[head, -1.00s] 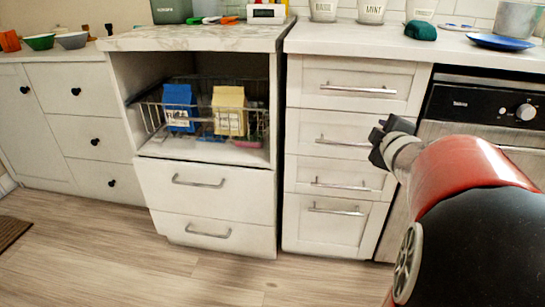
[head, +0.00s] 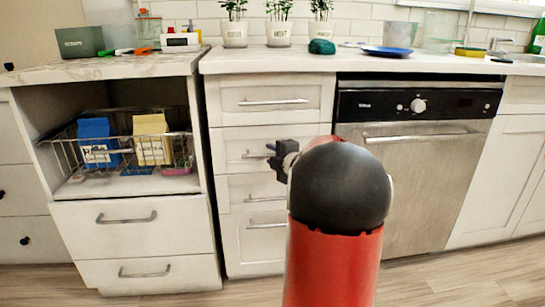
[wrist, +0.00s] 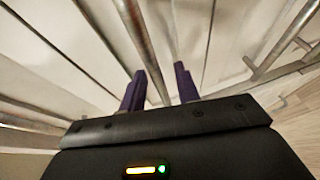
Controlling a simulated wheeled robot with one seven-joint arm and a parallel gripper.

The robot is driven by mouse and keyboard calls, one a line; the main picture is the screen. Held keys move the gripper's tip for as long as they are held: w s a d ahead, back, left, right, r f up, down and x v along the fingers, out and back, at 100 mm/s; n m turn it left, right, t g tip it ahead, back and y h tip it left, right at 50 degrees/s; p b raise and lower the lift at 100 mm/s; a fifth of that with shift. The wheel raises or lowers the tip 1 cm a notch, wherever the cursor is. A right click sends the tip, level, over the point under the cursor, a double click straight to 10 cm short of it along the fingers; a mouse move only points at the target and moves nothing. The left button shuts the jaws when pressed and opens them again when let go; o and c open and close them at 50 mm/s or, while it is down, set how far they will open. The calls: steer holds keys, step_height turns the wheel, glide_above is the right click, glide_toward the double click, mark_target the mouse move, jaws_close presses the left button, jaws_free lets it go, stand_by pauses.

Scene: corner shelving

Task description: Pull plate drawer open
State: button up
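No drawer is marked as the plate drawer, so I cannot tell which one it is. A white stack in the head view has a top drawer (head: 290,88), a second drawer (head: 232,146) and lower fronts (head: 234,186), each with a horizontal metal bar handle. All look closed. My gripper (head: 278,160) is in front of the second drawer, near its handle (head: 258,154), with my arm hiding the stack's lower right. In the wrist view, my gripper's purple fingers (wrist: 160,88) are apart, with nothing clearly held. Blurred metal bars (wrist: 142,45) and pale surfaces lie beyond them.
To the left, an open cubby holds a wire basket (head: 68,158) with blue and yellow packages, above two closed drawers (head: 132,238). A dishwasher (head: 420,180) stands right of the stack. Plants, a blue plate (head: 388,51) and other items sit on the counter. Wood floor shows below.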

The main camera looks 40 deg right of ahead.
jaws_close()
steer(key=shift+a, duration=0.1)
stand_by(0.4)
